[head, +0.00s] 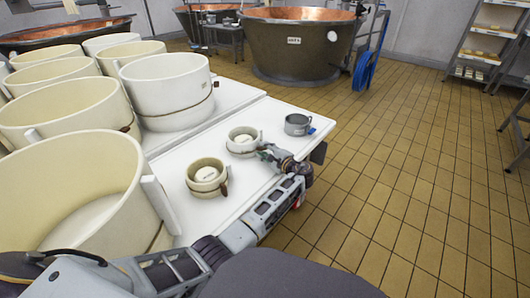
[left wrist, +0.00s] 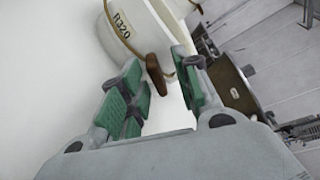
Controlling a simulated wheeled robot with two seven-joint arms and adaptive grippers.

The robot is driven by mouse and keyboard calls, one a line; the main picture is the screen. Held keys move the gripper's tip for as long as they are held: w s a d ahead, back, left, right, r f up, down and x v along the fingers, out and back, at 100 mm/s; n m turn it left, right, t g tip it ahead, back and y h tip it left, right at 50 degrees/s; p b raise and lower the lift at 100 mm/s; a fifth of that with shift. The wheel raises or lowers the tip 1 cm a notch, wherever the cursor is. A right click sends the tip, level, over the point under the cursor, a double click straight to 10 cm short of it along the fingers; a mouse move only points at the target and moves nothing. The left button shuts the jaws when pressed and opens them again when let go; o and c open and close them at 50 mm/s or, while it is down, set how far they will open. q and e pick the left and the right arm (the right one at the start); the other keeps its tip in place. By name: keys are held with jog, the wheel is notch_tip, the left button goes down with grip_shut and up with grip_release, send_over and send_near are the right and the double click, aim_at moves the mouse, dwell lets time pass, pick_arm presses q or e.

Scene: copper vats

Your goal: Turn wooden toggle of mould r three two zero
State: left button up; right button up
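Mould R320 (left wrist: 125,25) is a small pale mould with a thin brown band and black lettering, in the upper part of the left wrist view. Its brown wooden toggle (left wrist: 157,75) hangs at the near side of its wall. My left gripper (left wrist: 163,85) is open, with its green pads on either side of the toggle's lower end; I cannot tell whether they touch it. In the head view, my left gripper (head: 272,153) is at the right side of the small mould (head: 242,144) on the white table. My right gripper is not in view.
Another small mould (head: 206,180) stands nearer on the white table (head: 210,218). A metal cup (head: 297,124) stands beyond my gripper. Several large cream moulds (head: 168,85) fill the table's left. A copper-lined vat (head: 290,50) stands behind; tiled floor (head: 420,170) is clear at right.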

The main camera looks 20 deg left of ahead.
pick_arm(q)
notch_tip(320, 180, up, 10)
jog(key=shift+f, duration=0.25)
dwell(0.3)
